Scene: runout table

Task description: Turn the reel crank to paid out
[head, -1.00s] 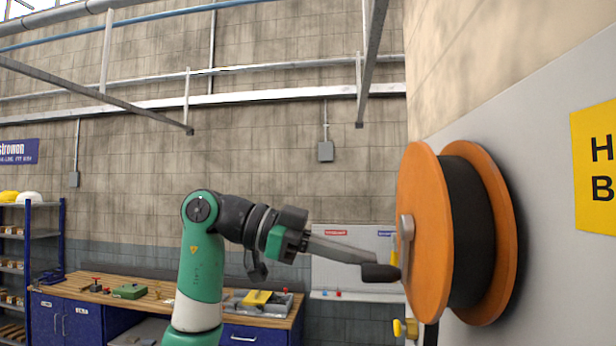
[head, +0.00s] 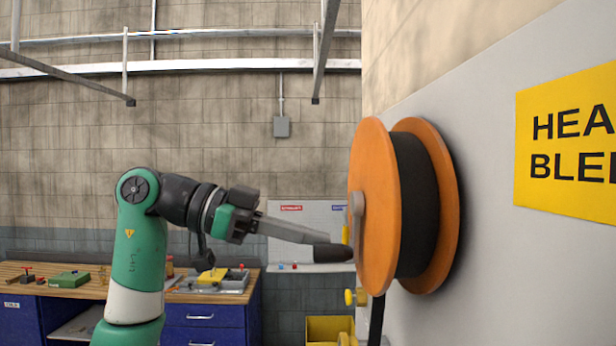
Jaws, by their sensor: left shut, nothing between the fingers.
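The reel (head: 375,205) has two orange flanges with a black wound core between them and stands against the grey wall panel. Its grey crank arm (head: 357,212) lies on the left flange's face and points roughly up and down. A narrow yellow part (head: 345,235) shows beside the crank; I cannot tell if it is the crank's handle. My left gripper (head: 335,252) is shut and empty, its dark fingertips at the lower end of the crank arm. I cannot tell whether they touch the crank or the flange. My right gripper is not in view.
A black strip (head: 376,320) hangs below the reel, with a yellow knob (head: 350,297) beside it. A yellow sign (head: 570,145) is on the wall panel. A wooden-topped workbench (head: 60,285) with tools stands behind my left arm, and a yellow bin (head: 328,328) sits low beyond.

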